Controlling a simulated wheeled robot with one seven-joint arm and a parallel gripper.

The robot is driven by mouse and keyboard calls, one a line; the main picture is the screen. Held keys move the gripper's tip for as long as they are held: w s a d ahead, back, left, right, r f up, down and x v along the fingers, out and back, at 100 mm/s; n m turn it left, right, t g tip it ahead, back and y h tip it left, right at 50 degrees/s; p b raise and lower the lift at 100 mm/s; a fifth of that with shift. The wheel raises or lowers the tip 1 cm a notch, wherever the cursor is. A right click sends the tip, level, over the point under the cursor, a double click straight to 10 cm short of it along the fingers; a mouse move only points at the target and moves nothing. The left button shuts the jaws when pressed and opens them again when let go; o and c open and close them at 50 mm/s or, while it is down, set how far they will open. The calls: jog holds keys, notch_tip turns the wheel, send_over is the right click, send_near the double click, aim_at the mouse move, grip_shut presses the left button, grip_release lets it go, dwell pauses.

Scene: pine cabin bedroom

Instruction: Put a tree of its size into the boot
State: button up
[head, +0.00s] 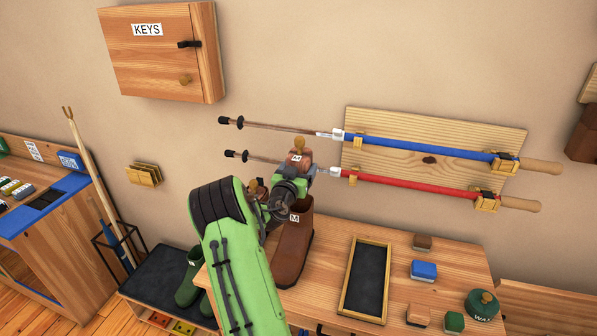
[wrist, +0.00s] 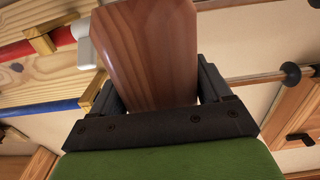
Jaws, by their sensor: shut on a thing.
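A brown boot (head: 296,250) with a white M tag stands on the wooden bench top; my arm hides part of its left side and its opening is hard to see. My gripper (head: 299,174) is shut on a reddish-brown wooden shoe tree (head: 297,157), which has a round knob on top and a white label that seems to read M. The shoe tree is above the boot's shaft. In the wrist view the smooth wooden shoe tree (wrist: 150,50) sits between the dark jaws (wrist: 158,100). Its lower end is hidden in the head view.
A board (head: 400,130) with a blue and a red pole is on the wall close behind my gripper. A black tray (head: 388,275), several brushes or blocks and a green tin (head: 482,304) are on the bench. Another knob (head: 252,186) shows behind my arm. Green boots (head: 188,282) stand left.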

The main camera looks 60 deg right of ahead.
jog(key=shift+f+b, duration=2.55)
jog(key=shift+b, duration=0.1)
jog(key=shift+r, duration=0.1)
jog(key=shift+b, duration=1.3)
notch_tip(320, 180, down, 7)
jog(key=b, duration=0.8)
dwell(1.5)
jog(key=o, duration=1.3)
jog(key=shift+f, duration=0.25)
jog(key=shift+o, duration=0.2)
jog(key=s+a+b, duration=0.2)
jog(key=a+b, duration=0.1)
jog(key=a, duration=1.2)
jog(key=shift+s+a+b, duration=0.15)
jog(key=shift+a+b, duration=0.2)
jog(key=shift+b, duration=0.05)
